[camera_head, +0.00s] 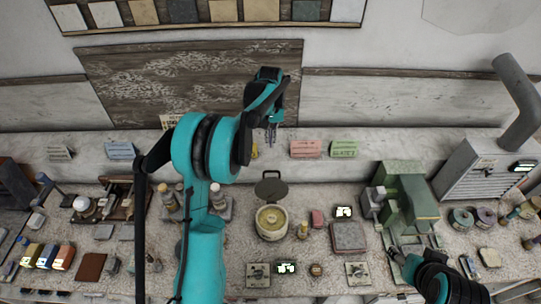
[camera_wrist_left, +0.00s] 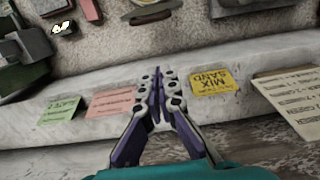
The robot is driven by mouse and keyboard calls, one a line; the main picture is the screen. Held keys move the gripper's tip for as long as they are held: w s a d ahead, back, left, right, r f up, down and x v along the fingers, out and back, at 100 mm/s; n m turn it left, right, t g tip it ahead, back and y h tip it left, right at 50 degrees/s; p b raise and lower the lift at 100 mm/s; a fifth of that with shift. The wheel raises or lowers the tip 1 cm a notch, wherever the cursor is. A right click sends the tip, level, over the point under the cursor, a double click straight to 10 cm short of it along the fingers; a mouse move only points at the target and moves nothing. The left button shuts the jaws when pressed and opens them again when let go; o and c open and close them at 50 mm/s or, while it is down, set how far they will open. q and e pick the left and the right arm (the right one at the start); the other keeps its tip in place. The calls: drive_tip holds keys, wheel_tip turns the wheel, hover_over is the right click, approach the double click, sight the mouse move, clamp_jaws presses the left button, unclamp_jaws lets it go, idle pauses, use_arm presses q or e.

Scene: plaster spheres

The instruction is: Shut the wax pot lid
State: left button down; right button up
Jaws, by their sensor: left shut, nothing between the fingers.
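The wax pot (camera_head: 271,222) is a round cream pot on the speckled worktop, with yellowish wax showing inside. Its dark round lid (camera_head: 270,188) stands raised at the pot's back side, leaving the mouth open. My left gripper (camera_head: 271,138) is beyond the lid, over the pale ledge at the back. It is shut and empty, apart from the lid; its closed fingers (camera_wrist_left: 157,90) also show in the left wrist view. I cannot make out the pot in the left wrist view. My right gripper (camera_head: 396,256) is low at the right, small and partly hidden by its arm.
A green machine (camera_head: 412,205) and a grey cabinet (camera_head: 482,175) with a pipe stand at the right. Bottles (camera_head: 168,198) stand left of the pot, partly behind my left arm. A small jar (camera_head: 302,231) is close right of it.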

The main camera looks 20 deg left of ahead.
use_arm(q)
wheel_tip(320, 180, down, 10)
drive_tip(key=s, duration=0.1)
drive_tip(key=s+d+r, duration=0.1)
drive_tip(key=s+p, duration=0.1)
drive_tip(key=shift+s+d+r, duration=0.25)
drive_tip(key=shift+s+d, duration=0.15)
drive_tip(key=shift+w, duration=0.1)
